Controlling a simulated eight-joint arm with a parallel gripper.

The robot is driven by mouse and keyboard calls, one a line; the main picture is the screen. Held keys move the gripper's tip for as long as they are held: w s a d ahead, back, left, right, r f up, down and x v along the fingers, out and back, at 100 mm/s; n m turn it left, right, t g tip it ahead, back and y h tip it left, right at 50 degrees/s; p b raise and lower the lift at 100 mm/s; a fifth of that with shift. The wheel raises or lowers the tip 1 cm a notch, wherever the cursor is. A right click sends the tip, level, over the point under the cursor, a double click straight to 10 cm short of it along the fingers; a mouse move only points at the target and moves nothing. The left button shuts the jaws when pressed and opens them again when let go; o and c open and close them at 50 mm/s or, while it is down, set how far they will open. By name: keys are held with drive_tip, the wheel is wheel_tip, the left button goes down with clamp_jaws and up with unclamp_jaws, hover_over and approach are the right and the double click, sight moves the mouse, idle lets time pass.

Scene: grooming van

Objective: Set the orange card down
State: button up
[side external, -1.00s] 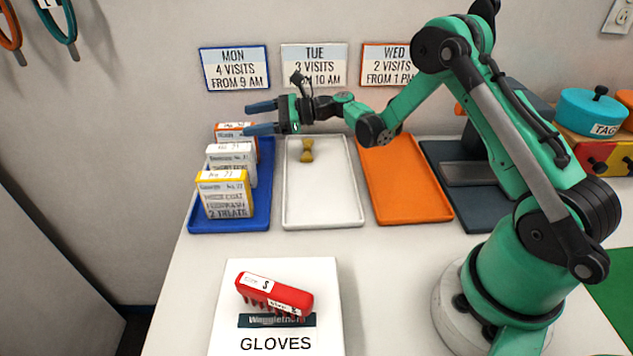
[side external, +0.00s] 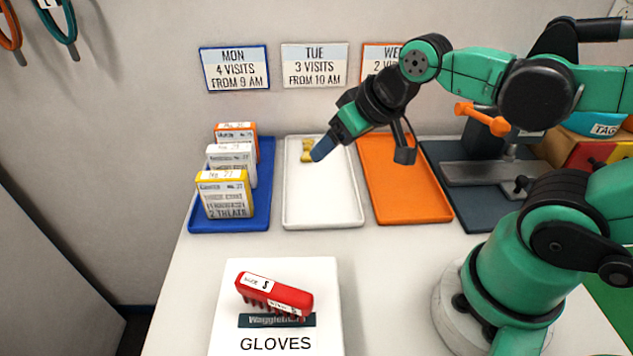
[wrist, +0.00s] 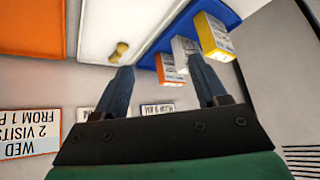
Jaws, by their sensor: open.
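The orange card (side external: 236,130) stands upright at the back of the blue tray (side external: 235,224), behind a white card (side external: 232,150) and a yellow card (side external: 222,183). Its lower part is hidden by them. In the wrist view, the orange card (wrist: 172,73) shows beyond my fingers, with the yellow card (wrist: 215,38) farther off. My gripper (side external: 322,150) is above the white tray (side external: 322,205), to the right of the cards and apart from them. Its jaws (wrist: 161,66) are open with nothing held between them.
A yellow bow-shaped item (side external: 307,150) lies at the back of the white tray. An empty orange tray (side external: 405,195) is to its right, then a dark mat with a grey device. A red brush (side external: 275,294) lies on a white glove box (side external: 240,335) in front. Day signs hang on the wall behind.

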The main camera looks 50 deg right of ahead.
drive_tip(key=shift+s+d+f+n, duration=0.1)
drive_tip(key=shift+s+d+n, duration=0.05)
drive_tip(key=shift+s+n, duration=0.15)
drive_tip(key=m+t+y, duration=0.2)
drive_tip(key=m+y, duration=0.6)
drive_tip(key=m, duration=1.9)
approach(238, 125)
drive_tip(key=x, duration=0.5)
drive_tip(key=shift+w, duration=0.1)
drive_tip(key=x, duration=0.5)
drive_tip(key=shift+w+a+f, duration=0.15)
drive_tip(key=shift+a+f, duration=0.05)
drive_tip(key=shift+a, duration=0.1)
